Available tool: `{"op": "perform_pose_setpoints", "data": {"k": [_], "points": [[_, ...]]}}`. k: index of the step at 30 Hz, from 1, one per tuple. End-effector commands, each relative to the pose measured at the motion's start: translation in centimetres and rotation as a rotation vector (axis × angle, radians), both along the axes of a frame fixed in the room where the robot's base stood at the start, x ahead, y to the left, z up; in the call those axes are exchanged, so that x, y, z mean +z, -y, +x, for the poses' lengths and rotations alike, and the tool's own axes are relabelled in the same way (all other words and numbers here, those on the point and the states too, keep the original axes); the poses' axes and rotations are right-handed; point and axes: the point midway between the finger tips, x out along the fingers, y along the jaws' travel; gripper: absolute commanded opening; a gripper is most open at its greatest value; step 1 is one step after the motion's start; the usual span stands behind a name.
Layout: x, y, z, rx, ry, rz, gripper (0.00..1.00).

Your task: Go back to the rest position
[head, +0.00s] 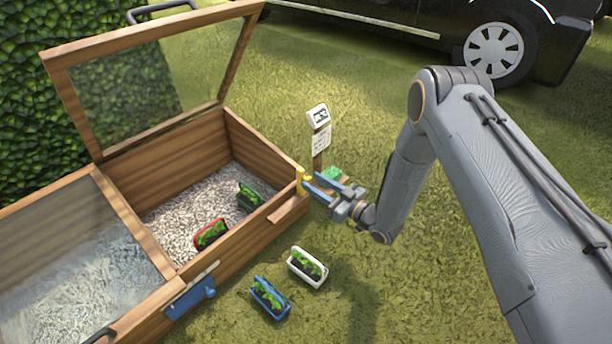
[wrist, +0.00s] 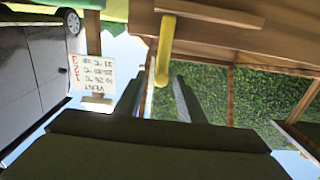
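My gripper (head: 313,182) is at the front right corner of the wooden cold frame (head: 240,232), above the grass. The right glazed lid (head: 120,95) stands raised; the left lid (head: 75,260) lies shut.
Red (head: 211,233) and green (head: 249,196) planters stand on the gravel inside. White (head: 307,267) and blue (head: 269,298) planters stand on the grass in front. A signpost (head: 319,130) stands just behind my gripper. A dark vehicle (head: 460,35) is at the back. Grass on the right is free.

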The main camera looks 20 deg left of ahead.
Motion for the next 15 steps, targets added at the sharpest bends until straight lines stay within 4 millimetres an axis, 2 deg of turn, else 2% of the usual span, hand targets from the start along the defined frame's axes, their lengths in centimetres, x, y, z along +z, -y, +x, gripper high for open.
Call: {"op": "perform_pose_setpoints", "data": {"k": [5,15], "points": [[-0.04,1.05,-0.52,0.000,-0.001,-0.001,0.36],[-0.08,1.10,-0.52,0.001,0.000,0.000,0.36]]}}
